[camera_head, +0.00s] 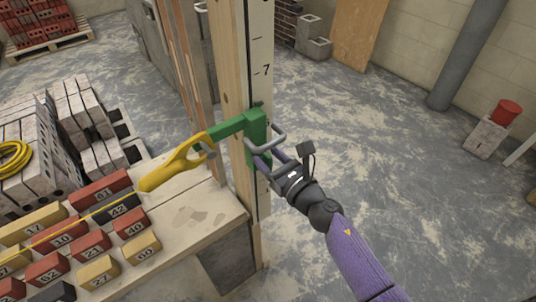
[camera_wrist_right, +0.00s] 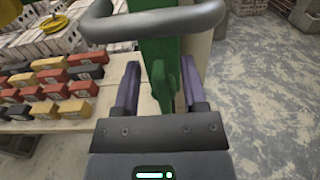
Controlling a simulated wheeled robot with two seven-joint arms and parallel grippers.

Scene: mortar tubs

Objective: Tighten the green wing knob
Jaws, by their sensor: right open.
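A green clamp (camera_head: 257,125) sits on the upright wooden post, with a grey bar handle (camera_head: 266,139) at its front. The same green clamp body (camera_wrist_right: 158,35) and grey bar (camera_wrist_right: 150,22) show in the right wrist view. The green wing knob (camera_wrist_right: 160,88) shows below the bar, between my right fingers; in the head view it is mostly hidden by the gripper. My right gripper (camera_head: 270,160) is open at the clamp, its purple fingers (camera_wrist_right: 160,65) on either side of the knob. I cannot tell whether they touch it. My left gripper is not in view.
The post (camera_head: 235,70) with a marked scale rises beside a bench (camera_head: 185,215). A yellow line holder (camera_head: 172,172) with a taut yellow string hangs at the clamp's left. Numbered bricks (camera_head: 100,195) cover the bench's left.

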